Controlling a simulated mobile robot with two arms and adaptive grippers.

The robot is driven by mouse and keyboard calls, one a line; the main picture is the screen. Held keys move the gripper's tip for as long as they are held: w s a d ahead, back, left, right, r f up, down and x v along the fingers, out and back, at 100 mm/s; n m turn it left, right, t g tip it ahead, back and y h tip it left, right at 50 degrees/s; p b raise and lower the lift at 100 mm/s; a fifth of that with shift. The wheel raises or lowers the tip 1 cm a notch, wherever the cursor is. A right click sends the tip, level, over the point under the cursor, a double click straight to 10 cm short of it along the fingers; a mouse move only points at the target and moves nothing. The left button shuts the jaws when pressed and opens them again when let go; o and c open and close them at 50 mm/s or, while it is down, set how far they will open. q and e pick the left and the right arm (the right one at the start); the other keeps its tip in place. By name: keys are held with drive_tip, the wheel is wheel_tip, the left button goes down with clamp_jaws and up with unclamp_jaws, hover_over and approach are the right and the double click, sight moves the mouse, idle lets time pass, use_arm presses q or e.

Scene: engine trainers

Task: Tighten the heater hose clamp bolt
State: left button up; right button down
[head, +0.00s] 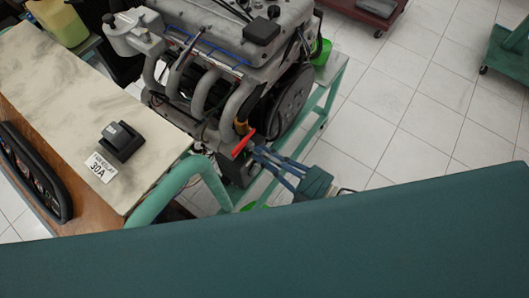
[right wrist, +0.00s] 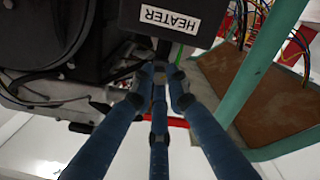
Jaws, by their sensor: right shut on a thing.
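The engine (head: 215,75) stands at the top middle of the head view. Under it is a black box (head: 238,172), which shows in the right wrist view as the box labelled HEATER (right wrist: 172,17). My right gripper (head: 257,151) reaches in from the right below the engine. In the right wrist view its blue fingers (right wrist: 160,75) come together on a small dark part just below the heater box, seemingly the clamp bolt; the fingers hide most of it. A red bar (head: 243,143) lies beside the fingertips, partly behind them in the wrist view. My left gripper is out of view.
A bench (head: 55,75) at the left carries a black relay (head: 122,141), a 30A label (head: 101,168) and a gauge panel (head: 35,172). A green frame tube (head: 180,178) curves near the heater. A dark teal surface (head: 300,250) fills the bottom.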

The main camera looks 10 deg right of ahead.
drive_tip(key=c, duration=1.7)
unclamp_jaws()
drive_tip(key=v, duration=1.2)
